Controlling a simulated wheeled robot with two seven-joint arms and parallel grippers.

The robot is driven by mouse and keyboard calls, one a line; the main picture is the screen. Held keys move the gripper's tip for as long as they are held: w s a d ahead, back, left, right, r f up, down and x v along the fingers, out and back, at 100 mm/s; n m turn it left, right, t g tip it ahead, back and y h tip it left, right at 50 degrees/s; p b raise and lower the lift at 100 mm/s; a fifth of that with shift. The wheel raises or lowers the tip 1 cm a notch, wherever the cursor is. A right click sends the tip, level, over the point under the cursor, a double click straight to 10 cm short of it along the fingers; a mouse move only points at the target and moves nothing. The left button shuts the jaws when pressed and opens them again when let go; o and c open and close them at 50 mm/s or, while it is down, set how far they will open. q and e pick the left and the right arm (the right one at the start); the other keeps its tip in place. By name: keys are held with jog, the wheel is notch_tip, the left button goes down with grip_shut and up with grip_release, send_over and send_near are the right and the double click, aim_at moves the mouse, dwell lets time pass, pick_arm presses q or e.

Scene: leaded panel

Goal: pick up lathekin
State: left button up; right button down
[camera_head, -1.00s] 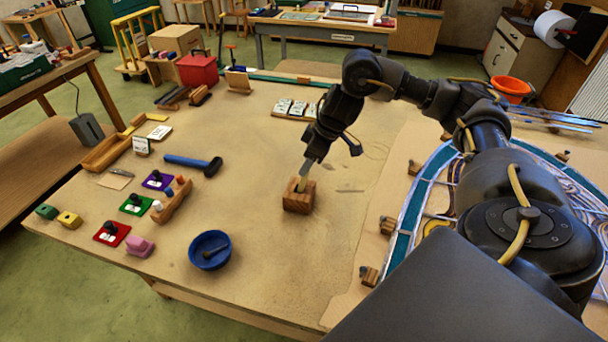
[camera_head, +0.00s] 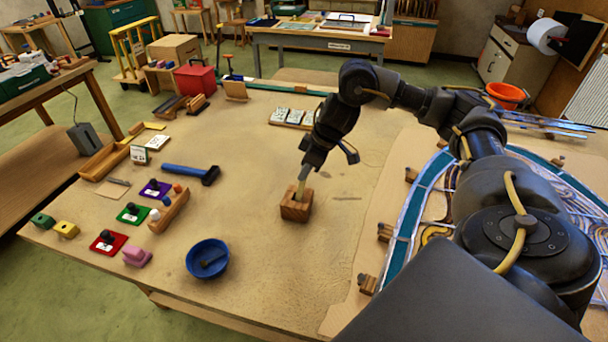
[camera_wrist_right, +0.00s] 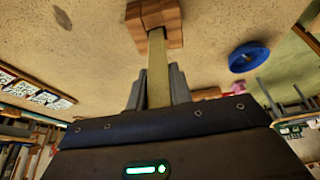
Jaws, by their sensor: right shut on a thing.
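The lathekin (camera_head: 300,189) is a flat pale yellowish strip standing nearly upright, its lower end in a small wooden block (camera_head: 296,210) on the bench. In the right wrist view the lathekin (camera_wrist_right: 158,72) runs from between my fingers to the block (camera_wrist_right: 154,17). My right gripper (camera_head: 305,174) is above the block, and its grey fingers (camera_wrist_right: 158,88) are shut on the lathekin from both sides. The end inside the block is hidden. My left gripper is not in view.
A blue bowl (camera_head: 207,259) sits front left of the block, and a blue-handled hammer (camera_head: 190,172) lies to the left. The leaded panel (camera_head: 424,208) and wooden blocks lie right, partly behind my arm. White cards (camera_head: 292,117) lie behind. Bare bench surrounds the block.

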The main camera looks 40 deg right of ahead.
jog(key=shift+r, duration=0.55)
jog(key=v, duration=0.4)
jog(key=w+p+v, duration=0.1)
jog(key=v, duration=0.1)
jog(key=shift+s+a+r, duration=0.1)
jog(key=shift+a+r, duration=0.15)
jog(key=shift+r, duration=0.1)
jog(key=s+d+b, duration=0.3)
jog(key=s+d, duration=0.5)
jog(key=s, duration=0.3)
jog(key=shift+s+f, duration=0.3)
jog(key=shift+s, duration=0.05)
jog(key=shift+r+p, duration=0.5)
jog(key=shift+p, duration=0.05)
